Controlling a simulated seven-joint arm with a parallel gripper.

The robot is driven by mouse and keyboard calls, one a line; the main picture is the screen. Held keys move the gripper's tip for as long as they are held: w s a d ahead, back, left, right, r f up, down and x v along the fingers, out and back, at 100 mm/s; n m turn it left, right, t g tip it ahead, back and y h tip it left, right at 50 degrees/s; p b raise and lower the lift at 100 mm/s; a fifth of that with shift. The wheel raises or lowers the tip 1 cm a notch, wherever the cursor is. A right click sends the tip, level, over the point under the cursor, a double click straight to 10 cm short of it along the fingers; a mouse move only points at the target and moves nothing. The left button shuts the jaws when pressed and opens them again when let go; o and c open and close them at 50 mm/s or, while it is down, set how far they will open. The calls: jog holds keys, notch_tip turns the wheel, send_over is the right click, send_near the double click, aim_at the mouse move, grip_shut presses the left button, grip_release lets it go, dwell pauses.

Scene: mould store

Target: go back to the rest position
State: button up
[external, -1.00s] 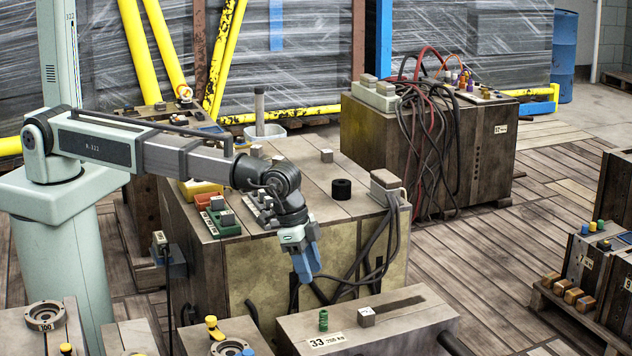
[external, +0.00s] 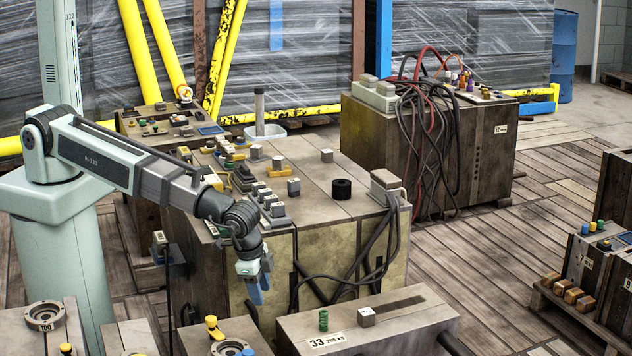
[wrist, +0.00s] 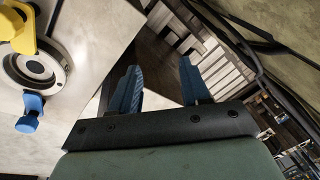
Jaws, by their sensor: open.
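My gripper (external: 259,290) hangs with its blue fingers pointing down, in front of the middle mould block (external: 320,185), near that block's front left corner. In the wrist view my gripper (wrist: 163,88) shows two blue fingers standing apart with nothing between them. Behind the fingers are dark floor and a pale slatted surface. No object is held.
A yellow clamp (external: 214,328) stands below left. Dark cables (external: 375,245) hang down the middle block's front.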

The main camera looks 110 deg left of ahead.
jog(key=s+f+g, duration=0.2)
jog(key=s+f, duration=0.5)
jog(key=s, duration=0.7)
jog(key=s+f+m+g+h, duration=0.1)
jog(key=s+f+g, duration=0.2)
jog(key=s+f, duration=0.5)
jog(key=s+f+g+h, duration=0.1)
jog(key=s+f, duration=0.7)
jog(key=s, duration=1.1)
jog(key=shift+s+d+f+g, duration=0.25)
jog(key=shift+d+g, duration=0.2)
jog(key=shift+g, duration=0.45)
